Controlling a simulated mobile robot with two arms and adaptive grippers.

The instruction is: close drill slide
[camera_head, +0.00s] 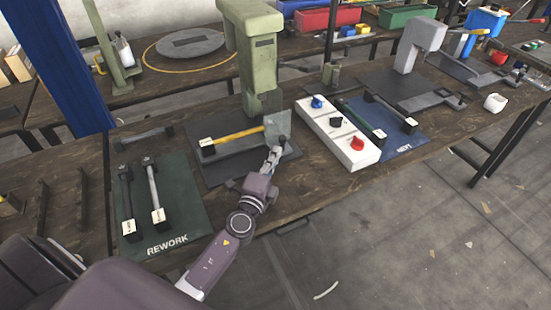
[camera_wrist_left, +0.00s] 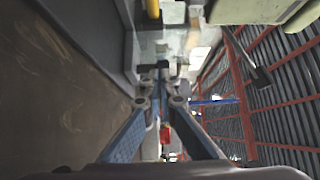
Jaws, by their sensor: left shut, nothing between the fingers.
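The green press (camera_head: 250,45) stands on the wooden bench behind a dark base plate (camera_head: 215,172). A clear guard panel (camera_head: 280,128) stands at the bar's right end. My left gripper (camera_head: 276,152) is just in front of the panel, its fingers together and empty; I cannot tell whether they touch the panel. In the left wrist view the closed fingertips (camera_wrist_left: 162,66) point at a pale, see-through surface, and part of the yellow bar (camera_wrist_left: 153,9) shows above. My right gripper is out of view.
A green REWORK mat (camera_head: 185,225) with two dark-ended bars lies left. A white control box (camera_head: 340,140) with blue and red knobs stands right, beside the blue NEXT mat (camera_head: 402,142). A grey press (camera_head: 418,45) is farther right. Open floor lies in front.

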